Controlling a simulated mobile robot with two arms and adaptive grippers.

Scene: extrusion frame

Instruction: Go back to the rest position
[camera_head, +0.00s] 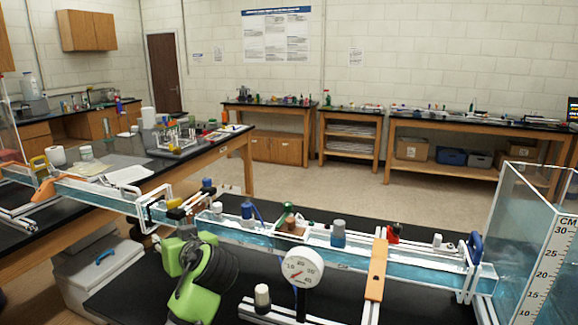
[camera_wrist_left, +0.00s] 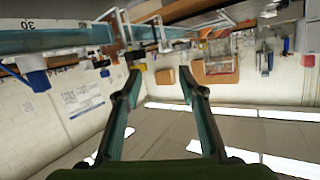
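My left arm, green and black, rises from the bottom of the head view, in front of the long water channel (camera_head: 225,232). Its gripper (camera_head: 182,234) is small and partly hidden there, close to the near side of the channel. In the left wrist view the two fingers of the gripper (camera_wrist_left: 160,77) stand wide apart with only background between them. It is open and holds nothing. The channel also shows upside down at the top of the wrist view (camera_wrist_left: 60,40). My right gripper is in neither view.
A white dial gauge (camera_head: 301,267) stands in front of the channel, right of my arm. An orange crosspiece (camera_head: 376,270) spans the channel. A clear tank with a CM scale (camera_head: 525,240) stands at the right. Black bench top (camera_head: 130,290) is bare left of my arm.

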